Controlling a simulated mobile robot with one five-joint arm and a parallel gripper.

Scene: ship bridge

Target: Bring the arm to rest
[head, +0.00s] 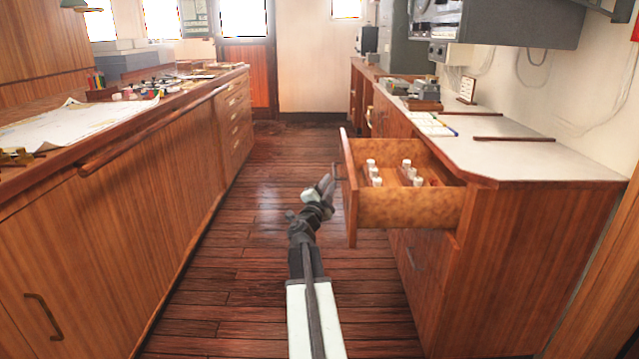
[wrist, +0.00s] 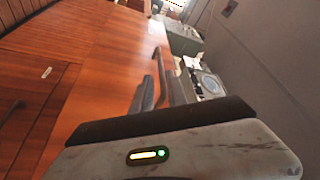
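My arm reaches forward from the bottom middle of the head view, low over the floor. My gripper (head: 327,187) is at its far end, just left of the front of an open wooden drawer (head: 410,209). A dark handle (head: 336,172) on the drawer front is close to the fingertips; I cannot tell whether they touch. In the wrist view the dark fingers of my gripper (wrist: 160,92) show in the middle, in front of a wooden surface. Their gap is not clear, and I see no loose object held.
The drawer juts into the aisle and holds several white-capped bottles (head: 376,175). The right counter (head: 525,160) stands above it. A chart table (head: 60,175) with a paper chart lines the left. The plank floor (head: 270,190) between is clear.

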